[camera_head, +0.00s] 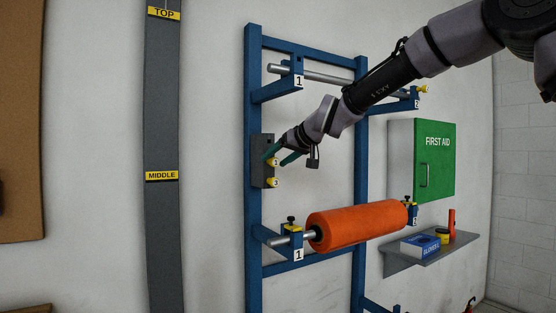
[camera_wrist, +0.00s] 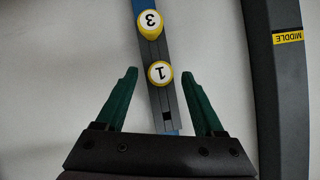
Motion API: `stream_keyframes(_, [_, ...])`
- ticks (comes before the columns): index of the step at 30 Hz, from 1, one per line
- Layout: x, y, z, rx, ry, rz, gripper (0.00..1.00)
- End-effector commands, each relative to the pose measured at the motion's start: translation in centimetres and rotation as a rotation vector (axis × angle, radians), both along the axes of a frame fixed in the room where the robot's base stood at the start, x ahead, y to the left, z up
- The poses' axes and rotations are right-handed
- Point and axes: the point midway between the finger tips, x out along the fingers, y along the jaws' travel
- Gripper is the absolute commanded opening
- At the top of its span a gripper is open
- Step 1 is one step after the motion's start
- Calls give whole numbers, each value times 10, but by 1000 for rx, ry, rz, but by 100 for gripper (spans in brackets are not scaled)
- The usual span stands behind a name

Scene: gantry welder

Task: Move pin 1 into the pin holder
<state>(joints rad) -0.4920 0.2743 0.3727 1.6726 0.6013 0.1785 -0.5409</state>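Pin 1 (camera_wrist: 161,72), with a round yellow-rimmed white head, sits on the dark grey pin holder (camera_wrist: 172,103). My gripper (camera_wrist: 160,76) is open, with one green finger on each side of pin 1 and a visible gap to each. Pin 3 (camera_wrist: 150,24) sits beyond pin 1 on the same holder. A dark square hole shows in the holder on the near side of pin 1. In the head view, the holder (camera_head: 257,147) is on the blue frame's left post, and my gripper (camera_head: 279,156) is at its upper part, near the upper yellow pin.
The blue frame (camera_head: 253,100) carries a bare upper bar (camera_head: 325,77) and a lower bar with an orange roll (camera_head: 350,227). A yellow pin (camera_head: 423,89) is at the upper right bracket. A green first aid box (camera_head: 434,160) and grey shelf (camera_head: 430,255) are at right.

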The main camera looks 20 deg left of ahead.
Motion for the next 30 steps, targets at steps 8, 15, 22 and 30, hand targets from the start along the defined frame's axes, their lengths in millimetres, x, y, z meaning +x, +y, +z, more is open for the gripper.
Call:
stream_keyframes(8, [-1, -3, 2, 0, 1, -1, 70])
stream_keyframes(15, [-17, -32, 19, 1, -2, -5, 70])
stream_keyframes(22, [-38, -63, 37, 0, -1, -4, 70])
stream_keyframes(30, [-51, -81, 48, 0, 1, 0, 70])
